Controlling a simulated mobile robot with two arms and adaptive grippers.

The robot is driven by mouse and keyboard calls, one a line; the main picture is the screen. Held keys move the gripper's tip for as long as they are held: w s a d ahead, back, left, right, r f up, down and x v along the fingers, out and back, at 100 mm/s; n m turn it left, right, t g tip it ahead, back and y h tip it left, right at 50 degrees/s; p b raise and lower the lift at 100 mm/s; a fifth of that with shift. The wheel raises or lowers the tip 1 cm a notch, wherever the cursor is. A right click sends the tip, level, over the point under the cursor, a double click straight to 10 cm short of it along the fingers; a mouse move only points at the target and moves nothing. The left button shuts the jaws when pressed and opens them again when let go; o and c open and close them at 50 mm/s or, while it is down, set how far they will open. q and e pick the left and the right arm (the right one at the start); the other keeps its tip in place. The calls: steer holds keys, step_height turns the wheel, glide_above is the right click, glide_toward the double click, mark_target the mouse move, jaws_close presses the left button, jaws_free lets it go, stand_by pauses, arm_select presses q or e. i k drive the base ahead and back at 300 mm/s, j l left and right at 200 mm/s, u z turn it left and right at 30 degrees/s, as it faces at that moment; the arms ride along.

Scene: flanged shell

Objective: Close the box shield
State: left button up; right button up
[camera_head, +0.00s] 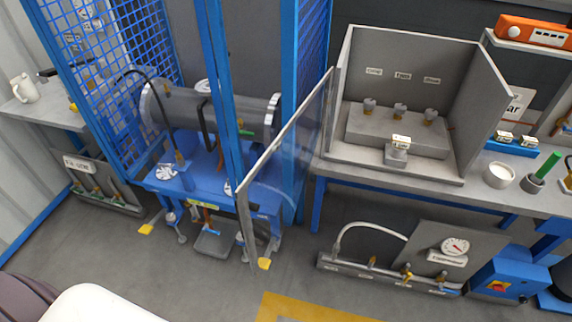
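A clear shield panel (292,160) with a pale metal edge stands near the middle, beside a blue upright post. It juts toward me at an angle, and its lower corner reaches down near the floor. The opening to its left shows a blue mesh enclosure (108,60). Inside is a grey flanged shell (180,108) lying on a blue stand (180,190). I cannot tell exactly where the panel is hinged. Neither of my grippers is in view.
Right of the panel is a bench with a grey open-front box (470,100), a white cup (499,175) and a green-handled tool (546,166). Below sits a gauge panel (455,248) with a hose. The grey floor (200,285) in front is clear, with a yellow marking (310,308).

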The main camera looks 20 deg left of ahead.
mark_target(243, 206)
steer(key=i+j+z, duration=0.1)
steer(key=j+z, duration=0.2)
steer(key=j, duration=0.35)
steer(key=j+z, duration=0.35)
steer(key=j, duration=0.3)
steer(key=i+j+z, duration=0.1)
steer(key=j, duration=0.25)
steer(key=i+j+z, duration=0.1)
steer(key=i+j, duration=0.2)
